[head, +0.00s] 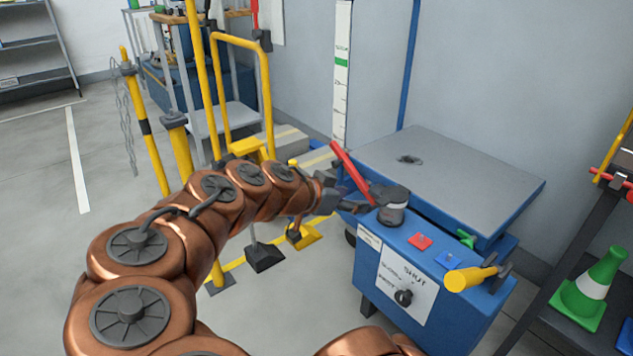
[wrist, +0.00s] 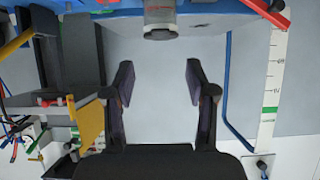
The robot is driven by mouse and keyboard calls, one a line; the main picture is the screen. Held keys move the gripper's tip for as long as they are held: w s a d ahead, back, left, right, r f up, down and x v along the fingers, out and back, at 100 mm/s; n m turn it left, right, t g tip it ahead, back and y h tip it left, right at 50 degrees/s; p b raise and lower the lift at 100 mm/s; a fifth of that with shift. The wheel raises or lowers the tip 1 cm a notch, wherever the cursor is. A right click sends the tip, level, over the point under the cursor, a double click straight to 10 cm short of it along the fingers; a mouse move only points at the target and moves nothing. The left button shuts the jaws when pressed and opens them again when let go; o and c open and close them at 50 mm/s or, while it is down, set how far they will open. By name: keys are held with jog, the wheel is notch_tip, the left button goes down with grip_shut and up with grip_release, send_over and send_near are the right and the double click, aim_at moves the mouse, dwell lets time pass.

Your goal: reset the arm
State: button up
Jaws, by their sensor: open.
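My copper-coloured arm reaches from the lower left to the middle of the head view. My gripper (head: 348,204) is at the left edge of a blue dock control cabinet (head: 440,322), close to a red lever (head: 350,170) on a grey round base (head: 393,212). In the wrist view my gripper (wrist: 159,82) has its two dark fingers wide apart with nothing between them. The grey round base (wrist: 160,18) and the red lever (wrist: 268,12) show at the top of that view, beyond the fingertips. In the head view, the gripper and lever overlap; I cannot tell if they touch.
The cabinet has a red button (head: 420,241), a blue button (head: 448,259), a yellow handle (head: 470,279) and a black knob (head: 403,297). Yellow posts (head: 150,130) stand left. A green cone (head: 592,290) sits right. Open floor lies left.

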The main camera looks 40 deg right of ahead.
jog(key=s+a+r+n+y+p, duration=0.4)
jog(key=s+a+r+n+p, duration=0.2)
jog(key=r+p, duration=0.7)
jog(key=s+a+r+n+g+y+p, duration=0.1)
jog(key=s+a+r+n+y+p, duration=0.3)
jog(key=a+r+p, duration=0.6)
jog(key=s+a+r+n+y+p, duration=0.4)
jog(key=s+a+r+n+p, duration=0.4)
jog(key=r+p, duration=0.7)
jog(key=s+p, duration=0.1)
jog(key=p, duration=0.6)
jog(key=shift+s+a+r+g, duration=0.25)
jog(key=shift+a+r+g, duration=0.05)
jog(key=shift+g, duration=0.1)
